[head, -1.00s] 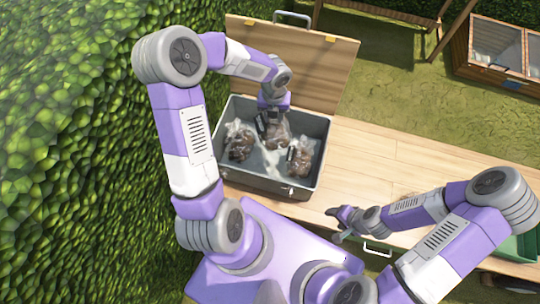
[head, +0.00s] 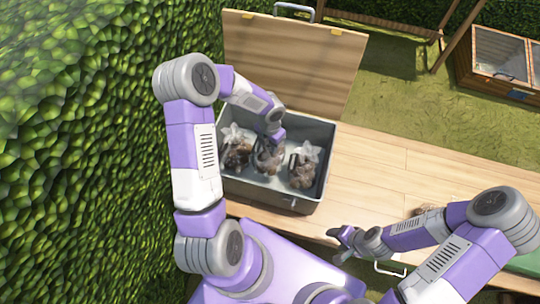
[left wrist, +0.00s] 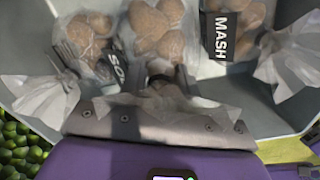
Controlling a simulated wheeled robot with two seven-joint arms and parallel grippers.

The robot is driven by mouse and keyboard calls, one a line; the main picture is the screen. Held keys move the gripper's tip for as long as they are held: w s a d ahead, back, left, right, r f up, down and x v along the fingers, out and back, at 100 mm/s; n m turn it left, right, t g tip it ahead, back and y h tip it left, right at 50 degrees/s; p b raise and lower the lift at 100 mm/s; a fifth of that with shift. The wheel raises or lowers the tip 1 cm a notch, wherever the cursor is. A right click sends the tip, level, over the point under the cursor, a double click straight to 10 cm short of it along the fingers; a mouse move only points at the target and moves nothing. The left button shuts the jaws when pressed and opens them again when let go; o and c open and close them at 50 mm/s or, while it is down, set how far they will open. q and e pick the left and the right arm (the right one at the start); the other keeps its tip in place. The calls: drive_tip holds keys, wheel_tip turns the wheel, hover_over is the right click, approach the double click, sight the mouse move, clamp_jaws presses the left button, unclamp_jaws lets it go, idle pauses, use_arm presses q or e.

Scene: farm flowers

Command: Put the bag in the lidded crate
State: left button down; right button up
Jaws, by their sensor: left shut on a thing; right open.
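The grey crate (head: 252,196) stands on the wooden bench with its wooden lid (head: 290,62) raised at the back. Three clear bags of brown potatoes are inside it: a left bag (head: 237,152), a middle bag (head: 268,160) and a right bag (head: 302,170). My left gripper (head: 269,142) is inside the crate, shut on the middle bag. Whether the middle bag touches the crate floor is unclear. My right gripper (head: 345,238) is open and empty at the bench's front edge.
A leafy hedge (head: 80,160) stands close on the left. The bench top (head: 385,165) right of the crate is mostly clear. A small brown thing (head: 424,210) lies behind my right arm, partly hidden. A wooden box with clear panes (head: 498,65) stands far right.

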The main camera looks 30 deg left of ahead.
sight(270, 151)
use_arm(q)
drive_tip(key=shift+f+b, duration=0.75)
drive_tip(key=shift+f, duration=2)
drive_tip(key=shift+f, duration=0.2)
drive_tip(key=c, duration=0.8)
unclamp_jaws()
drive_tip(key=shift+o, duration=0.2)
drive_tip(key=shift+r, duration=0.15)
wheel_tip(270, 151, up, 12)
drive_tip(key=p, duration=0.4)
